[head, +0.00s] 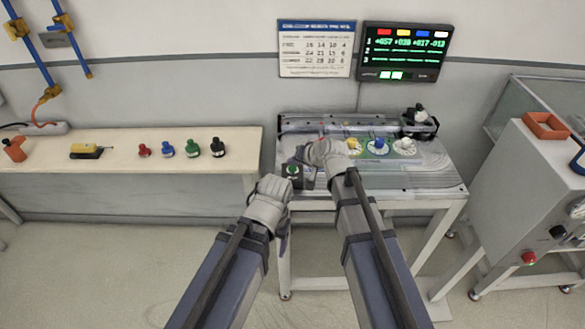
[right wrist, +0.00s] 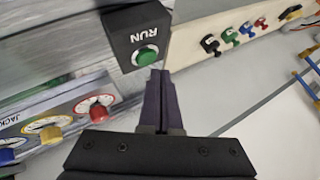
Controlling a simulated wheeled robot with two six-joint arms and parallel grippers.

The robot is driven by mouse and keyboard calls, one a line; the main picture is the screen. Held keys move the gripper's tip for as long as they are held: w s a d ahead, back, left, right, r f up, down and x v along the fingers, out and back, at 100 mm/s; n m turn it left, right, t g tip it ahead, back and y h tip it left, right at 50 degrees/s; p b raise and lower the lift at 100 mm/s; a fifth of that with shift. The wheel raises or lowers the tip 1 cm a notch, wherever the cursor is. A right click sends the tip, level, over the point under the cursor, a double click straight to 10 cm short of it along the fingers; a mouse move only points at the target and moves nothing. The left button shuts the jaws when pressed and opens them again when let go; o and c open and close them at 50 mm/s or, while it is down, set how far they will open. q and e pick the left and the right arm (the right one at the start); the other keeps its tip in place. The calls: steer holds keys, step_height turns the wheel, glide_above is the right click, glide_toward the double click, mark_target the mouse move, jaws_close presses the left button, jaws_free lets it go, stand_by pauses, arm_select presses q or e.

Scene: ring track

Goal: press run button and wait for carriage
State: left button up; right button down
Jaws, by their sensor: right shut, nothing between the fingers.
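The run button is a green button (head: 292,170) on a small black box (head: 297,182) at the track table's front left. In the right wrist view the green button (right wrist: 146,56) sits under the word RUN. My right gripper (right wrist: 160,78) is shut and empty, its fingertips right beside the button; I cannot tell whether they touch it. In the head view my right gripper (head: 304,163) partly covers the box. My left gripper (head: 284,236) hangs low before the table; its fingers are unclear. A dark carriage-like unit (head: 420,120) stands at the track's back right.
Dials with yellow (head: 353,146), blue (head: 379,146) and white knobs line the track table (head: 430,180); a red one (right wrist: 98,111) shows in the wrist view. A lit display (head: 404,52) hangs behind. A left bench (head: 120,155) holds several coloured plugs. A grey cabinet stands right.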

steer(key=shift+f, duration=0.1)
steer(key=shift+f+b, duration=0.3)
steer(key=shift+b, duration=0.15)
steer(key=shift+f+b, duration=0.45)
stand_by(0.7)
steer(key=shift+r, duration=0.1)
steer(key=shift+r+p, duration=0.8)
steer(key=shift+p, duration=0.1)
steer(key=shift+r, duration=0.1)
